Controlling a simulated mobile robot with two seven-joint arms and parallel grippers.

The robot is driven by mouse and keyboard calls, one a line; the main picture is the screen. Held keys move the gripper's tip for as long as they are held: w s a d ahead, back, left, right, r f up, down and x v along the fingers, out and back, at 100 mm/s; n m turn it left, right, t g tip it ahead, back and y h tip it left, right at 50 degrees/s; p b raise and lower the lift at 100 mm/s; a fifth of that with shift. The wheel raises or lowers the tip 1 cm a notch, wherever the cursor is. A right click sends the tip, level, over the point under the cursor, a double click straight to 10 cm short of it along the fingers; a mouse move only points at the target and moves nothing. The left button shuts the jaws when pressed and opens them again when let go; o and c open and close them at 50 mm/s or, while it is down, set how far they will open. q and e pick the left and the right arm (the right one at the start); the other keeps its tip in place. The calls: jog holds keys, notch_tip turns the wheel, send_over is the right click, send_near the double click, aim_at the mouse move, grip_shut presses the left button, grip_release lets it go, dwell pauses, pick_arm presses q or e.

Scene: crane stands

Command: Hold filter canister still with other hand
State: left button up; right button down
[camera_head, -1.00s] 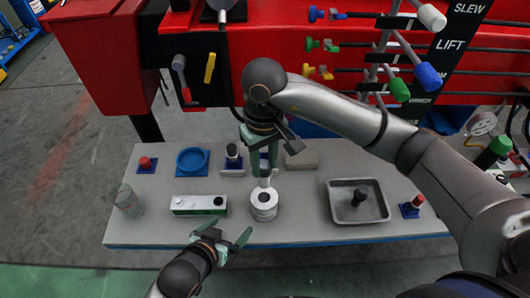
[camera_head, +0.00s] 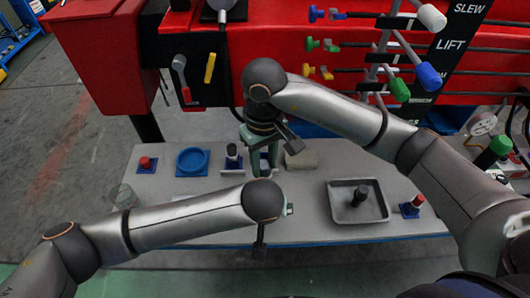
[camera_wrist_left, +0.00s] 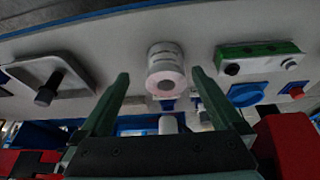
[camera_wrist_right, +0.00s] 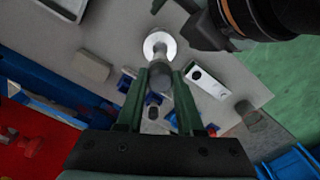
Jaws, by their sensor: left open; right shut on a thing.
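The filter canister (camera_wrist_left: 165,58) is a white cylinder with a ringed end; it shows between the fingertips of my left gripper (camera_wrist_left: 160,75) in the left wrist view. Those fingers are open, with a gap on both sides of it. In the head view my left arm hides the canister and most of the left gripper. In the right wrist view the canister (camera_wrist_right: 154,40) shows as a white disc just beyond my right gripper (camera_wrist_right: 159,78). The right gripper (camera_head: 262,168) is shut on a grey, round-ended piece (camera_wrist_right: 161,76); whether this joins the canister I cannot tell.
A grey tray (camera_head: 342,211) with a dark peg (camera_head: 360,194) stands right on the table. A blue ring holder (camera_head: 192,161), a red-topped piece (camera_head: 145,163) and a glass jar (camera_head: 125,197) stand left. A green-and-white block (camera_wrist_left: 258,58) is near the canister.

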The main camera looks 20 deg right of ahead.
pick_arm(q)
jog(key=shift+w+a+x, duration=0.15)
jog(key=shift+x, duration=2.05)
jog(key=shift+w+a+x, duration=0.1)
jog(key=shift+a+x, duration=0.05)
jog(key=shift+x, duration=2.1)
jog(key=c, duration=1.5)
